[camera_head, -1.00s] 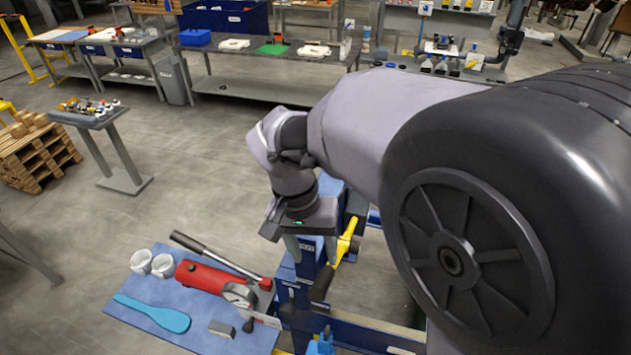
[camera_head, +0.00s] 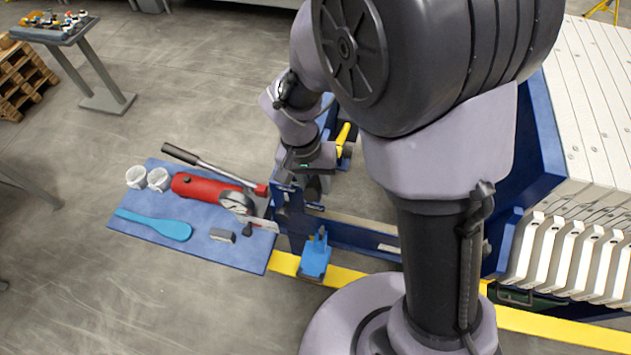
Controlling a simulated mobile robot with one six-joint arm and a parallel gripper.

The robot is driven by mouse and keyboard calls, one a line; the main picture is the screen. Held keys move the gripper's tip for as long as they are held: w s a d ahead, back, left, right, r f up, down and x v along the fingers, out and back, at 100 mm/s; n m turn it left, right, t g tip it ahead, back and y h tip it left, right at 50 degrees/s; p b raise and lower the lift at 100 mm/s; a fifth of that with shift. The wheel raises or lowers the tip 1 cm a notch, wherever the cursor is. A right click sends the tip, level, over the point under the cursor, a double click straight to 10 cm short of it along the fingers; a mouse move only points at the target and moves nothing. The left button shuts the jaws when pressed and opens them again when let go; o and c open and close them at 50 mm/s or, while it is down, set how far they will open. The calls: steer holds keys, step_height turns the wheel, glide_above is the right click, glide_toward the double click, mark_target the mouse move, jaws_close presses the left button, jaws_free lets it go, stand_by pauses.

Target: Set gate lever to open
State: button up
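A yellow lever (camera_head: 343,136) shows on the blue frame of the press, just right of my wrist; I take it for the gate lever. Its lower part is hidden behind my arm. My gripper (camera_head: 312,186) points down at the left end of the frame, just left of and below the visible yellow part. The fingers are small, dark and partly covered by the wrist. I cannot tell whether they touch the lever or are open or shut.
A blue mat (camera_head: 215,248) left of the press holds a red tool with a long handle (camera_head: 205,187), two white rolls (camera_head: 147,179), a light-blue paddle (camera_head: 160,226) and a grey block (camera_head: 222,236). A blue pedal (camera_head: 315,257) stands below. White filter plates (camera_head: 590,110) fill the right.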

jaws_close()
stand_by(1.1)
